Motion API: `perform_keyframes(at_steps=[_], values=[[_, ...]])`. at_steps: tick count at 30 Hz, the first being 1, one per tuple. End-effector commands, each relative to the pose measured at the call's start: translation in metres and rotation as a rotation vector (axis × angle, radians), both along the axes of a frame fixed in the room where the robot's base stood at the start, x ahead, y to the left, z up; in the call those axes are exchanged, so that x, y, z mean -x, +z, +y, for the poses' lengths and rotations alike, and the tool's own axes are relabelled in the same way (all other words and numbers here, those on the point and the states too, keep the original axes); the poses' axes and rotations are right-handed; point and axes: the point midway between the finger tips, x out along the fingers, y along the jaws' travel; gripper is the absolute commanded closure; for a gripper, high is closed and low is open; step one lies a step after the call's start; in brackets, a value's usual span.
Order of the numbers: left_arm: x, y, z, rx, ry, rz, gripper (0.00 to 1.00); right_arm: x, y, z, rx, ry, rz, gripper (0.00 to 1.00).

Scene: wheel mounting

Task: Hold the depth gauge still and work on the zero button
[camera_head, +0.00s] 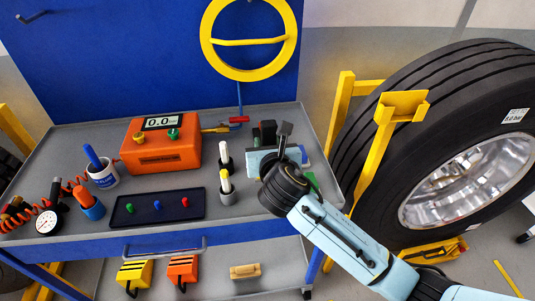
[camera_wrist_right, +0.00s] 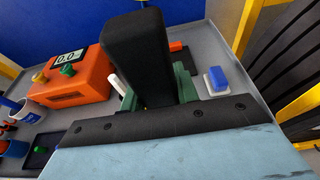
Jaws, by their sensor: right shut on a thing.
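My right gripper (camera_head: 275,135) is over the right end of the grey bench, its dark fingers close together. In the right wrist view its large black finger (camera_wrist_right: 140,55) fills the middle. Green parts (camera_wrist_right: 185,82) show on both sides of that finger; most of what lies between the jaws is hidden. I cannot pick out the depth gauge or its zero button for certain. An orange box (camera_head: 158,151) with a display reading 0.0 (camera_head: 160,122) stands on the bench, with a yellow knob (camera_head: 139,138) and a green knob (camera_head: 173,134). My left gripper is not in view.
A blue-topped white block (camera_wrist_right: 216,80) sits right of the gripper. A black tray (camera_head: 165,217) holds coloured pegs. Cups with markers, a round dial (camera_head: 46,221) and a coiled red hose crowd the left. A large wheel (camera_head: 458,120) and yellow stand (camera_head: 372,160) stand at right.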

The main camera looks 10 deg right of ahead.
Motion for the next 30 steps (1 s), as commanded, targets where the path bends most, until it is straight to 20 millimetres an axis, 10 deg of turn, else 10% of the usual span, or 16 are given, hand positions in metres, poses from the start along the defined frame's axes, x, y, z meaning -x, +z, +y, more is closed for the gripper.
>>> perform_keyframes(at_steps=[8,30], values=[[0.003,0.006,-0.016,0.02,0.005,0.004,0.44,0.0,0.019,0.0,0.001,0.0,0.001,0.99],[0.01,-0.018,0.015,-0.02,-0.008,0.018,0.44,0.0,-0.054,0.0,0.0,0.001,0.002,0.99]])
